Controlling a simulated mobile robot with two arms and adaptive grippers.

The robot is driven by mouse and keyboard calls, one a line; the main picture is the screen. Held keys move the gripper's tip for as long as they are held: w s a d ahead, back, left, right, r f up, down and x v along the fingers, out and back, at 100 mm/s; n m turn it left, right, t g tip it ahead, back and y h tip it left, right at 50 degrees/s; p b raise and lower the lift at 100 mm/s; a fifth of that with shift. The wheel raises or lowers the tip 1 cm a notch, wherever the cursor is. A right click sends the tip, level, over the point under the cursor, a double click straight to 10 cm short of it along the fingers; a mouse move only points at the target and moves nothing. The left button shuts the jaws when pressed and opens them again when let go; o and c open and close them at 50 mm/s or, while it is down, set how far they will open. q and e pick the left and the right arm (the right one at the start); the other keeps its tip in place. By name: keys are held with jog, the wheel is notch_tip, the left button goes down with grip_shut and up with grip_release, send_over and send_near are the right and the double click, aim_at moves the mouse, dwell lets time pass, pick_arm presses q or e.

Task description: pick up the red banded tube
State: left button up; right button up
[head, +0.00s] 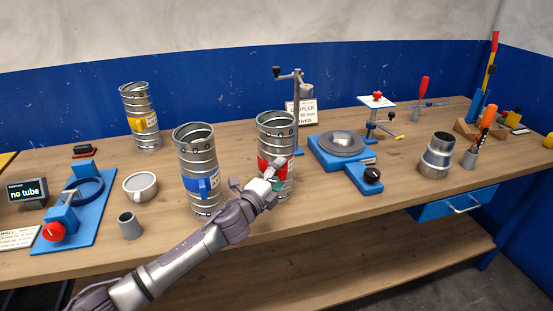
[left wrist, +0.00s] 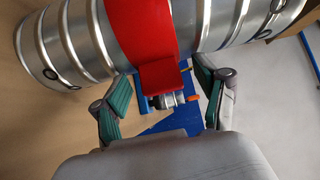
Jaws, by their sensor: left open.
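The red banded tube (head: 277,137) is a silver spiral duct standing upright near the middle of the bench, with a red band and a white label. In the left wrist view its red band (left wrist: 143,30) fills the top middle, with a red tab hanging toward the fingers. My left gripper (head: 268,180) is at the band's front left in the head view. In the left wrist view the left gripper (left wrist: 160,105) is open, its green-padded fingers apart on either side below the tab. Whether they touch the tube cannot be told. My right gripper is not in view.
A blue banded tube (head: 197,150) stands close on the left, and a yellow banded tube (head: 141,120) farther back. A blue turntable device (head: 341,146) is on the right.

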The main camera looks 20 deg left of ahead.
pick_arm(q)
grip_shut()
jog(key=shift+r, duration=0.1)
dwell(0.3)
